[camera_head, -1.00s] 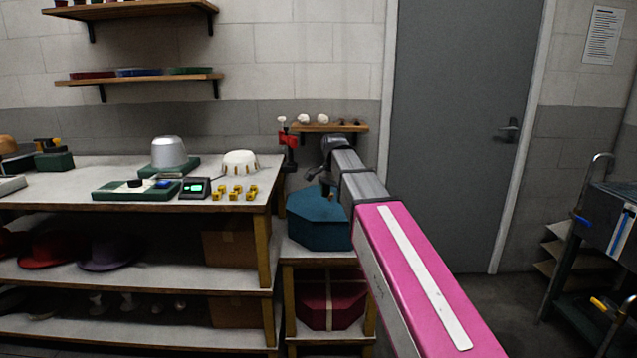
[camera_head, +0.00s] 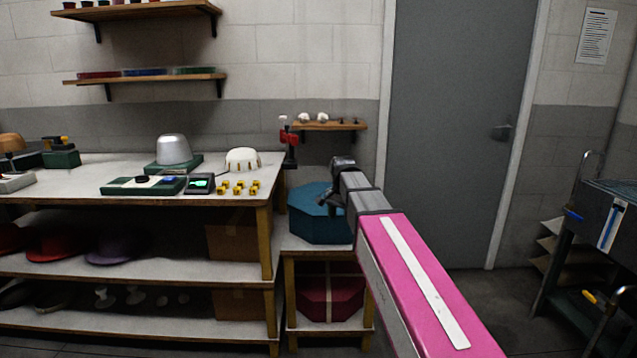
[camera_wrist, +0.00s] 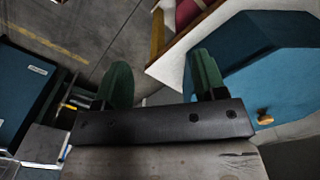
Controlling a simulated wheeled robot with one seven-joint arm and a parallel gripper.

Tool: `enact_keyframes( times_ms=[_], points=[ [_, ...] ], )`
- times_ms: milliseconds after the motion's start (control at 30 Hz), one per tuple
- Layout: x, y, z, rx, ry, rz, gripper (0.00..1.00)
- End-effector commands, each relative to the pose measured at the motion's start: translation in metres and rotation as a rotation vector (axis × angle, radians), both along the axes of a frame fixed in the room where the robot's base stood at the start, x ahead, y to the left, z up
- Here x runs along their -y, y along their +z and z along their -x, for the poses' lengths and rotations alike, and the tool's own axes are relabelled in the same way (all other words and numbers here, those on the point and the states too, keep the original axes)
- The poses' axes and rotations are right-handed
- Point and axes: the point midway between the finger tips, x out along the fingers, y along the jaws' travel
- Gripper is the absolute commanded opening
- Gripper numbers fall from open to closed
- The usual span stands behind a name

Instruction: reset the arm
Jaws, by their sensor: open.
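My arm with its pink link reaches forward in the head view. Its end, my gripper, is at the teal octagonal box (camera_head: 312,217), where its fingers are small and partly hidden by the arm. In the wrist view my gripper (camera_wrist: 160,82) has two green fingers wide apart with nothing between them. The teal box also shows there (camera_wrist: 270,75), to the right of the fingers; contact cannot be told. The box rests on a small stand (camera_head: 330,255) beside the workbench.
The workbench (camera_head: 85,180) at left bears a metal hat block (camera_head: 174,149), a white form (camera_head: 242,159) and several yellow pieces (camera_head: 238,187). A dark red box (camera_head: 328,298) sits on the lower shelf. A grey door (camera_head: 455,130) stands behind. A dark machine (camera_head: 605,215) is at right.

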Motion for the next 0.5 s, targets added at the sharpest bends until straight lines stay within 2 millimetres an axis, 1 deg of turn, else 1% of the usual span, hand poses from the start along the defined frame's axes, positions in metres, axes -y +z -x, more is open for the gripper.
enact_keyframes(
  times_ms=[33,67,167,267,400,500],
  points=[
    [0.005,-0.012,0.007,-0.003,0.017,0.001,0.65],
    [0.008,-0.018,0.01,-0.003,0.03,0.0,0.65],
    [0.018,-0.044,0.022,-0.004,0.082,0.001,0.65],
    [0.032,-0.078,0.039,-0.004,0.149,0.001,0.65],
    [0.052,-0.124,0.067,-0.004,0.254,0.0,0.65],
    [0.065,-0.154,0.089,-0.002,0.329,0.0,0.65]
  ],
)
